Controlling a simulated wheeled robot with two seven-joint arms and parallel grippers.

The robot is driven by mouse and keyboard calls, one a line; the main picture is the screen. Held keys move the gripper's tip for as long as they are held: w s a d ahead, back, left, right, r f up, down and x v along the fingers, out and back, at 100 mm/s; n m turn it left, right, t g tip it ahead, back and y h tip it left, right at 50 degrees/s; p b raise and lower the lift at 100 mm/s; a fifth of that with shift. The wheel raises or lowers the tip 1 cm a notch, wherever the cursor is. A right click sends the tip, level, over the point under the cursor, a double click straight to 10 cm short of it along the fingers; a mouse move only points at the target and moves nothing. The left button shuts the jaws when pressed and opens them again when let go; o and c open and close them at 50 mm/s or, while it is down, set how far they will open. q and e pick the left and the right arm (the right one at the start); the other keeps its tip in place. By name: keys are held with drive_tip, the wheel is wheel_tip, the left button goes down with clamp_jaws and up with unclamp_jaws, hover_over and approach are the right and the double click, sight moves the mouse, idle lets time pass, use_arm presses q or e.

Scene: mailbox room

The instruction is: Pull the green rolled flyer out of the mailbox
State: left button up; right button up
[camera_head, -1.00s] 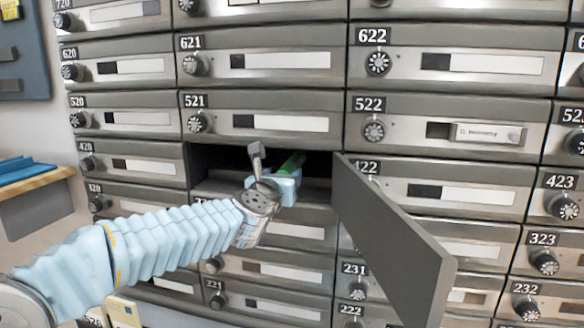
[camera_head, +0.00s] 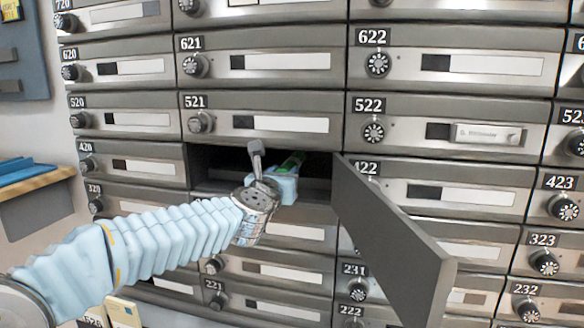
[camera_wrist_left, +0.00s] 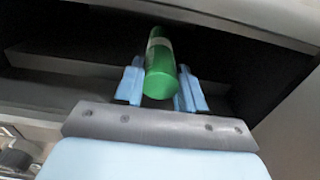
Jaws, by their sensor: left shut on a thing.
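The green rolled flyer (camera_head: 291,161) lies inside the open mailbox (camera_head: 210,172), under the box numbered 521. In the left wrist view the flyer (camera_wrist_left: 160,68) is a green roll with a pale band, its near end between the two blue fingers. My left gripper (camera_head: 284,176) is at the mailbox opening and shut on the flyer; it also shows in the left wrist view (camera_wrist_left: 160,88). The flyer's far end lies in the dark interior. My right gripper is not in view.
The mailbox door (camera_head: 395,240) is swung open toward me on the right of the opening. Closed mailboxes with dial knobs surround it. A wooden shelf (camera_head: 35,183) with blue items stands at the far left.

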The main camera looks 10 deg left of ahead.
use_arm(q)
drive_tip(key=s+b, duration=0.1)
drive_tip(key=s, duration=1.9)
drive_tip(key=shift+a, duration=0.35)
